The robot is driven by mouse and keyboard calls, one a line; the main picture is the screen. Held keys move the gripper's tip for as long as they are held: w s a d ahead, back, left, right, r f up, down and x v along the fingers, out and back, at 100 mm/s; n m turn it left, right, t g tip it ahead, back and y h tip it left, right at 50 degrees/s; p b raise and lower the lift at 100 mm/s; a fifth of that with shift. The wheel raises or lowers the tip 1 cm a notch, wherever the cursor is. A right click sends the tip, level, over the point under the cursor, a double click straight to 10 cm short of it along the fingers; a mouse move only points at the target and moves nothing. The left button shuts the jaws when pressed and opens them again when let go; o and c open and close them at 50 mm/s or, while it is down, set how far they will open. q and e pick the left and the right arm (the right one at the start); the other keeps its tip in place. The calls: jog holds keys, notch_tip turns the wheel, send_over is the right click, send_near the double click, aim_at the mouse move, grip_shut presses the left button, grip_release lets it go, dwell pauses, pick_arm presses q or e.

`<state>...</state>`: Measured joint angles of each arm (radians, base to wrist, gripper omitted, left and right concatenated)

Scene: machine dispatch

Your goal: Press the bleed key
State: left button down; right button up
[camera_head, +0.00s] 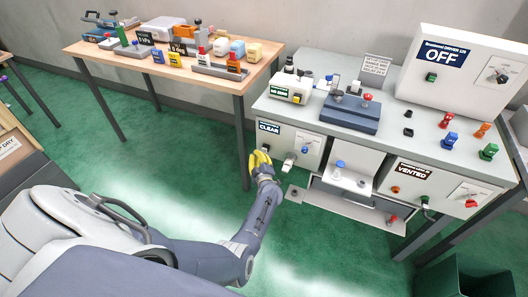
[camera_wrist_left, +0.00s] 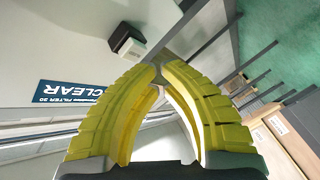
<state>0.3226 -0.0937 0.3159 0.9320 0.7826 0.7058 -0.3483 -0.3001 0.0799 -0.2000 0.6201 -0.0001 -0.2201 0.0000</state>
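No label that I can read names the bleed key. A filter panel (camera_head: 306,143) with a dark blue CLEAR sign (camera_head: 269,127) is at the left front of the grey bench. The sign also shows in the left wrist view (camera_wrist_left: 72,95). There a small black key-like block on a white base (camera_wrist_left: 128,42) sticks out of the panel beyond the fingertips. My left gripper (camera_head: 259,158) is in front of the panel, just below the sign. Its yellow fingers (camera_wrist_left: 158,70) meet at the tips with nothing between them. Contact with the block does not show. My right gripper is out of view.
A grey-white knob (camera_head: 289,161) sticks out right of my left gripper. A low shelf (camera_head: 345,205) and a VENTED panel (camera_head: 440,187) are further right. The OFF cabinet (camera_head: 462,72) stands on the bench. A wooden table (camera_head: 222,86) with several devices is behind left.

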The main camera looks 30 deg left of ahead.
pick_arm(q)
jog(key=shift+s+d, duration=0.15)
jog(key=shift+s, duration=1.1)
jog(key=shift+s+d, duration=0.15)
jog(key=shift+s, duration=1.1)
